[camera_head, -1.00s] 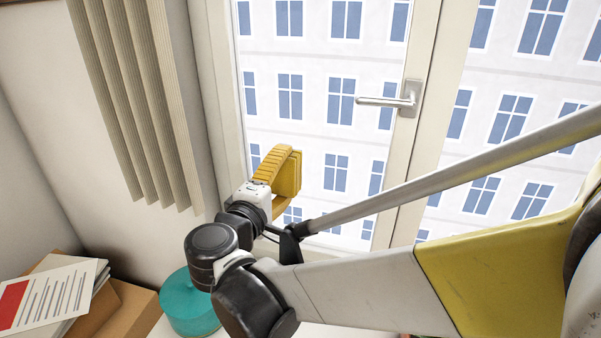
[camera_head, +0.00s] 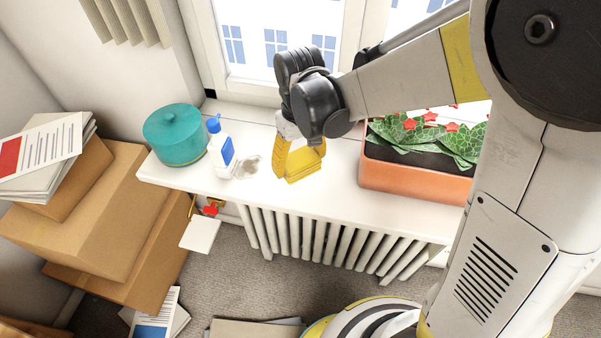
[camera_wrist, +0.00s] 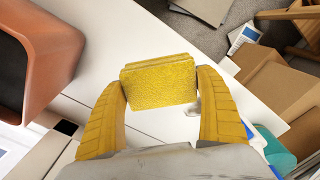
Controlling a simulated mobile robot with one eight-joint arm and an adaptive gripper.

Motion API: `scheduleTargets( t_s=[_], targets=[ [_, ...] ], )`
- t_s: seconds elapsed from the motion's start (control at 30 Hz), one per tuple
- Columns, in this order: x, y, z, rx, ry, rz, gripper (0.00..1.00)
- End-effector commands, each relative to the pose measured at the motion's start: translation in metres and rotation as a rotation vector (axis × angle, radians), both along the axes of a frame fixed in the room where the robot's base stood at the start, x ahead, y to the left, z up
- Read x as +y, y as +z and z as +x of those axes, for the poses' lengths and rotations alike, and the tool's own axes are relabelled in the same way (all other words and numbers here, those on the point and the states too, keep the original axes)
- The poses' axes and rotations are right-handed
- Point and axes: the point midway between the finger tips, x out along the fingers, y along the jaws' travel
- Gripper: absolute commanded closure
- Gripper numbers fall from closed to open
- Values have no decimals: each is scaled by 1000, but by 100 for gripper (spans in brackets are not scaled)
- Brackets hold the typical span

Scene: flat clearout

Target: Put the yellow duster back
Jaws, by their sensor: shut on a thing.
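The yellow duster (camera_wrist: 158,90) is a folded, block-like yellow cloth. It is held between the two yellow ribbed fingers of my gripper (camera_wrist: 163,78), which is shut on it. In the head view the duster (camera_head: 306,164) is over the white windowsill (camera_head: 341,198), between a spray bottle and a planter. The near finger (camera_head: 280,161) hides part of it. I cannot tell whether the duster touches the sill or hangs just above it.
A white bottle with a blue cap (camera_head: 219,150) and a teal round container (camera_head: 175,137) stand to the left on the sill, near a greyish patch (camera_head: 249,167). A terracotta planter (camera_head: 410,185) stands to the right. Cardboard boxes (camera_head: 90,208) are stacked at left; a radiator (camera_head: 330,244) is below.

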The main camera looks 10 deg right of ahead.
Motion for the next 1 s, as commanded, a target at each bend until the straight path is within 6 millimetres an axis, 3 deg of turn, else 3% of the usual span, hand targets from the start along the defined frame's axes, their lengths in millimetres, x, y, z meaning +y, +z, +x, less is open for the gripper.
scheduleTargets(
  t_s=[0.1, 0.37, 0.53, 0.9, 0.93, 0.97, 1.0],
  targets=[
    [0, -29, 0, 0, 0, 1, 42],
    [0, -54, 0, -1, 0, 0, 42],
    [0, -81, 0, -1, 0, 0, 42],
    [0, -86, 0, -2, 0, -1, 42],
    [0, -85, 0, -2, 0, -1, 8],
    [0, -85, 0, -2, 0, -1, 0],
    [0, -85, 0, -2, 0, -1, 0]
  ],
)
